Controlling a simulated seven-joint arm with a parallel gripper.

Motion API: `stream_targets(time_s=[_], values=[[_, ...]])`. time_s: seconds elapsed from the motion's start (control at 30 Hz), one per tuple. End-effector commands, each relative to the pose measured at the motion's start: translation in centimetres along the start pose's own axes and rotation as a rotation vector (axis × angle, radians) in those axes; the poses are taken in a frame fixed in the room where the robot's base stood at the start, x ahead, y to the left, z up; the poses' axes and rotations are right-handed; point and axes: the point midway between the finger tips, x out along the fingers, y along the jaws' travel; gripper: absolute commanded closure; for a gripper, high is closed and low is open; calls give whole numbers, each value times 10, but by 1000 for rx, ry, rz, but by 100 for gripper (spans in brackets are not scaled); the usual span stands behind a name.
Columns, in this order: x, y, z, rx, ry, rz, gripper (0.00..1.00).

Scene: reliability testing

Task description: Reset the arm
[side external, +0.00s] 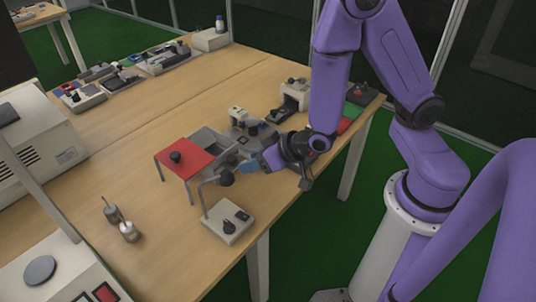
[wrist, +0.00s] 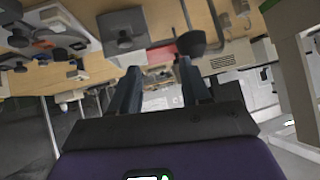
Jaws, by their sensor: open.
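My purple arm reaches in from the right over the near edge of the wooden table. My gripper (side external: 252,166) hangs low by that edge, its blue fingers pointing left toward a small red-topped stand (side external: 190,152). In the wrist view my gripper (wrist: 160,82) shows two dark blue fingers set well apart. Nothing is seen between the fingers. The gripper is close behind a small desk lamp (side external: 222,181), and I cannot tell whether they touch.
The table (side external: 130,160) holds a grey machine (side external: 250,135) and a white-framed device (side external: 292,98) beyond my gripper. More instruments (side external: 125,78) line the far side. The table's middle is fairly clear.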

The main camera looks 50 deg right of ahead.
Motion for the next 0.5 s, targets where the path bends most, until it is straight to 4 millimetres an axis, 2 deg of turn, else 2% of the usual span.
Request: stream_targets(time_s=[0.1, 0.23, 0.37, 0.5], values=[[-19, -29, 7, -38, -129, -103, 53], [-47, -53, 18, -115, -272, -201, 53], [-81, -67, 28, -222, -400, -285, 53], [-120, -70, 36, -363, -524, -352, 53]])
